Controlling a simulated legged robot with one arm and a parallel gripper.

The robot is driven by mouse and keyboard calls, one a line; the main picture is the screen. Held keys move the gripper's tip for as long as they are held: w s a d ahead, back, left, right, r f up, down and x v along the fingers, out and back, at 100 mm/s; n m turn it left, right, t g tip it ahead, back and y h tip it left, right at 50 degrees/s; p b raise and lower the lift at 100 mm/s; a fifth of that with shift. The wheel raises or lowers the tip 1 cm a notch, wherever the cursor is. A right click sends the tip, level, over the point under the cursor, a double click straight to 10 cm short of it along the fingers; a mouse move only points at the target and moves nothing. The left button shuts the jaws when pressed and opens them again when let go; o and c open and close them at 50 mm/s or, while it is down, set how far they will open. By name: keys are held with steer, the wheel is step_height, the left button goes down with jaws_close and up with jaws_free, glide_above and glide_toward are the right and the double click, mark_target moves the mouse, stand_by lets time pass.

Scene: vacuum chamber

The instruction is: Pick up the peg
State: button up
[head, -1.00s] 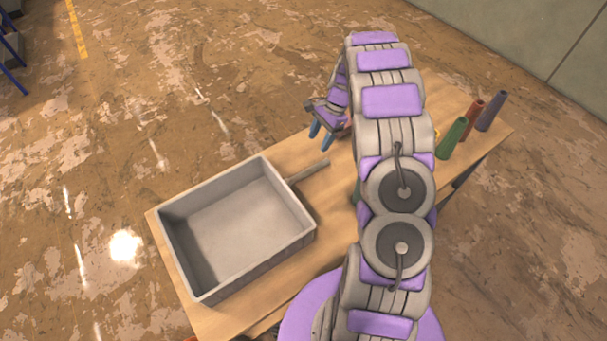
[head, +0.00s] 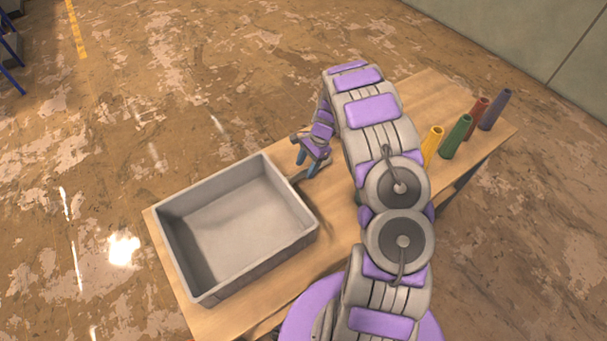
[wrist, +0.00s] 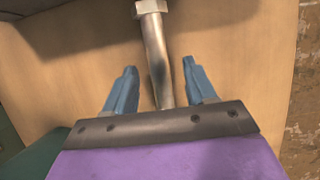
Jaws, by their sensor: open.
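The peg (wrist: 157,48) is a grey metal rod with a hexagonal head, lying on the wooden table. In the wrist view its head is at the top and its shaft runs down between the two blue fingers. My gripper (wrist: 160,78) is open, with one finger on each side of the shaft and a visible gap on both sides. In the head view my gripper (head: 307,165) is low over the table beside the bin's far right corner, and mostly hides the peg. The contact height is hard to tell.
A grey open bin (head: 168,232), empty, stands on the left part of the wooden table (head: 335,215). My arm covers the table's middle.

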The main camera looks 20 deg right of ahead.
step_height(320, 180, down, 2)
steer(key=shift+a+f, duration=0.1)
steer(key=shift+s, duration=0.1)
steer(key=shift+c, duration=0.5)
jaws_close()
